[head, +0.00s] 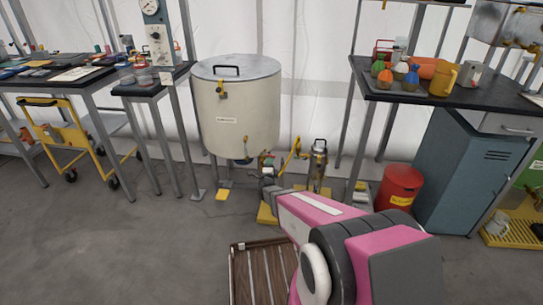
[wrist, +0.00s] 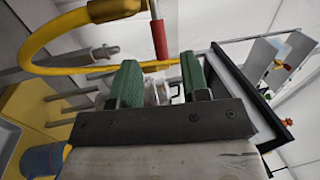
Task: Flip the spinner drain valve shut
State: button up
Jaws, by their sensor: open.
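A large cream drum (head: 237,108) with a grey lid and a small front label stands on legs in the head view; I take it to be the spinner, though its label is too small to read. Small fittings and a yellow lever (head: 291,153) show at its lower right; I cannot tell surely which is the drain valve. In the wrist view, my gripper (wrist: 160,80) is open, with green pads apart. Beyond and above the pads are a red grip (wrist: 159,38) and a curved yellow tube (wrist: 52,69). Small pale metal parts show between the pads, not clamped.
A metal canister (head: 318,160) stands right of the drum's fittings. A red bin (head: 399,187) and blue-grey cabinet (head: 464,160) are further right. A slatted brown rack (head: 262,275) lies low in front. The grey floor (head: 130,250) at left is clear.

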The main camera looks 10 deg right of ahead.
aim_at(269, 156)
jog(key=x, duration=0.8)
grip_shut()
